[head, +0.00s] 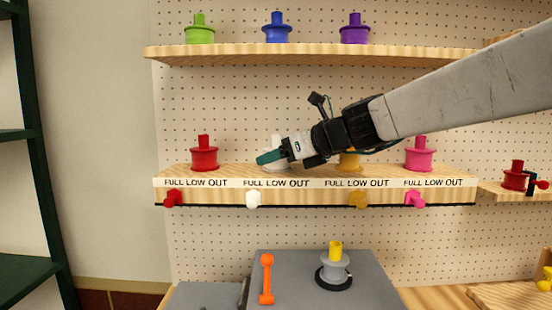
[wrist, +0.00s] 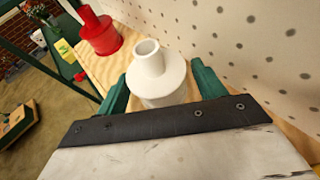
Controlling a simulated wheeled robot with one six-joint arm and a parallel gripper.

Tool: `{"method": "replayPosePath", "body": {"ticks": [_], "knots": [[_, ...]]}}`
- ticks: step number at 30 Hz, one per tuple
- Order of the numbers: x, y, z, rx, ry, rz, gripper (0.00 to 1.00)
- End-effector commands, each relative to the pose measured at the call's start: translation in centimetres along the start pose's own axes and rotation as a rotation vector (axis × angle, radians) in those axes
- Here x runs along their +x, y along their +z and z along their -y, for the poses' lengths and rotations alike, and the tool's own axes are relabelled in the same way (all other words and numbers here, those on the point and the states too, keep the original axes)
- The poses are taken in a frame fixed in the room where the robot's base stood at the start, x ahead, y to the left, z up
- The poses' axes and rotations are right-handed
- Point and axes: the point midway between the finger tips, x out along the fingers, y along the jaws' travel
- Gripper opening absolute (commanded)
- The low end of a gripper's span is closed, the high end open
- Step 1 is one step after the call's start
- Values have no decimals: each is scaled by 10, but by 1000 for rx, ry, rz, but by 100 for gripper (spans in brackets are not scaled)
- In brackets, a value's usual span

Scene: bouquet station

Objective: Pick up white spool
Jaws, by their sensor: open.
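The white spool (wrist: 155,78) stands upright between the two green fingers of my gripper (wrist: 160,92) in the wrist view. The fingers are open on either side of it, and I cannot tell whether either one touches it. In the head view my gripper (head: 277,158) is at the lower wooden shelf, and the white spool (head: 277,146) is mostly hidden behind it. Only the spool's upper part shows there.
A red spool (head: 204,153) stands left of the white one. A yellow spool (head: 349,160), partly behind my arm, and a pink spool (head: 420,154) stand to the right. The upper shelf (head: 310,54) holds green, blue and purple spools. Pegboard is close behind.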

Motion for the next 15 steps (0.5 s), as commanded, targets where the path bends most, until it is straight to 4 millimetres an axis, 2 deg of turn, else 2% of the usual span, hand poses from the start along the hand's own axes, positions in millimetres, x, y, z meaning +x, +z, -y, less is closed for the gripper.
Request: {"method": "replayPosePath", "body": {"ticks": [3,8,10,12,15], "knots": [[9,0,-1,0,2,0,69],[10,0,-2,-2,3,0,69],[10,1,-3,-2,3,0,55],[10,0,-3,-2,3,0,36],[10,1,-3,-2,3,0,34]]}}
